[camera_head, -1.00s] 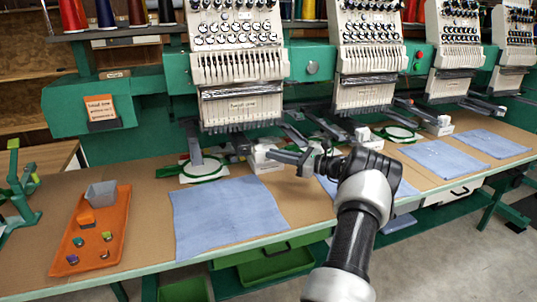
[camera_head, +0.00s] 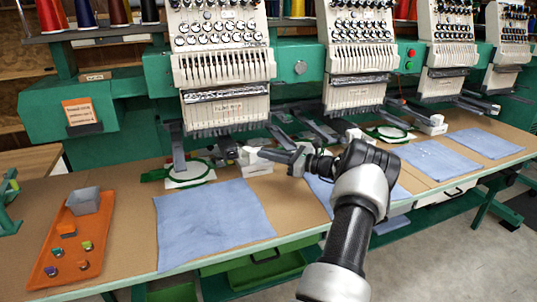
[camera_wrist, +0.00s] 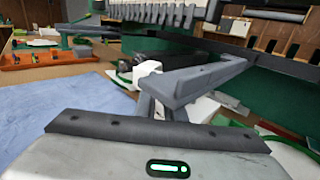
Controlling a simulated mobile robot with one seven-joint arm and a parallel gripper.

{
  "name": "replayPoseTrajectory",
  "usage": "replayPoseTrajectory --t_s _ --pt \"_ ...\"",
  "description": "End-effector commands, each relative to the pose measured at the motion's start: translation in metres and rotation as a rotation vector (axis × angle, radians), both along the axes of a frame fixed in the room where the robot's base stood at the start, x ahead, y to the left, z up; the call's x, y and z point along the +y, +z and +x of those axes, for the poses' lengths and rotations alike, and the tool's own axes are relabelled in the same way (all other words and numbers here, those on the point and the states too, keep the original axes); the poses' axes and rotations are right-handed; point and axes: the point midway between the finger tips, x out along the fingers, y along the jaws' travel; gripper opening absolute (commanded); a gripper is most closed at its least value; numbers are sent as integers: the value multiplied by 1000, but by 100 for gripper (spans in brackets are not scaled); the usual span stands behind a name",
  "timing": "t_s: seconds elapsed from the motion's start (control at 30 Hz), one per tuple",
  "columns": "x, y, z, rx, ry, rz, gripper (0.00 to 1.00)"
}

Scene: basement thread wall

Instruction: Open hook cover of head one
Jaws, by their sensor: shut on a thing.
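Head one (camera_head: 222,60) is the leftmost embroidery head, cream with a row of needles. Below it, a white block (camera_head: 257,162), which looks like its hook cover, sits at the front of the lower arm. My gripper (camera_head: 268,155) is at this block from the right, its grey fingers shut on it.
A green hoop (camera_head: 190,173) lies left of the block. A blue cloth (camera_head: 212,222) lies flat in front. An orange tray (camera_head: 50,262) with a grey bin stands at the left. More heads stand to the right. The brown tabletop between tray and cloth is clear.

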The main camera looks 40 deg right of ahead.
Motion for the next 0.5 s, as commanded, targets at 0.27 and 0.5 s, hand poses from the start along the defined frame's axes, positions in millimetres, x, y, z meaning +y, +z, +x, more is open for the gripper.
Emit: replayPoseTrajectory --t_s 0.27,0.5 --pt "14 3 9 -10 28 10 16" --pt "15 2 9 -9 29 10 23"
